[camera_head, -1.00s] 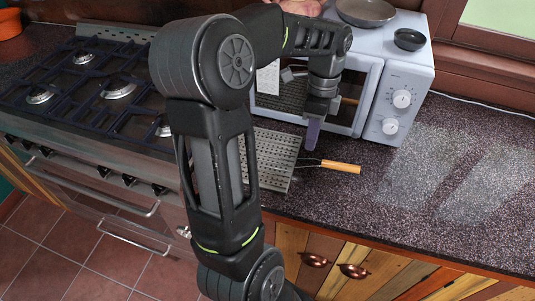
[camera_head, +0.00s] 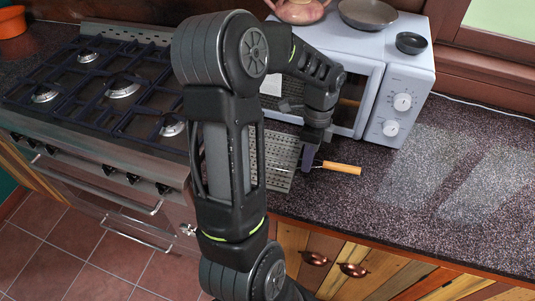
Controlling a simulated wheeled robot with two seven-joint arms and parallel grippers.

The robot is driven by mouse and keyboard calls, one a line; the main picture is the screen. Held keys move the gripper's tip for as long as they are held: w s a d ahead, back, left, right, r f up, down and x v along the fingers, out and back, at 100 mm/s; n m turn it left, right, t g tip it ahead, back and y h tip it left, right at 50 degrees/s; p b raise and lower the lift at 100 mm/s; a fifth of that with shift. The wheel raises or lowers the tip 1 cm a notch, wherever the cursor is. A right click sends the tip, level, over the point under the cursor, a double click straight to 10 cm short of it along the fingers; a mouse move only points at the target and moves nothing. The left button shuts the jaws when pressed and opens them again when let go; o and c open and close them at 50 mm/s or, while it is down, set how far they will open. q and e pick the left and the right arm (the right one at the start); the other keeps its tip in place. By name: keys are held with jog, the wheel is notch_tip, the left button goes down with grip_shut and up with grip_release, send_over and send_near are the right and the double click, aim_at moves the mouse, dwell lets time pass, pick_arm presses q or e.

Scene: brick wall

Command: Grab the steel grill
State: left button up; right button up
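The steel grill (camera_head: 283,148) is a flat perforated metal plate with a wooden handle (camera_head: 342,167) pointing right. It lies on the dark speckled counter in front of the microwave, its left part hidden behind my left arm. My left gripper (camera_head: 307,163) points down at the right edge of the plate, over the metal stem just left of the wooden handle. Its fingers show edge-on, so I cannot tell whether they are open or closed on the stem. My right gripper is not in view.
A white microwave (camera_head: 398,100) stands behind the grill, with a pan (camera_head: 368,13), a small dark bowl (camera_head: 411,43) and a clay pot (camera_head: 299,10) on top. A gas stove (camera_head: 105,85) is at the left. The counter (camera_head: 440,190) at the right is clear.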

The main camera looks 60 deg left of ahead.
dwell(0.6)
pick_arm(q)
grip_shut()
dwell(1.3)
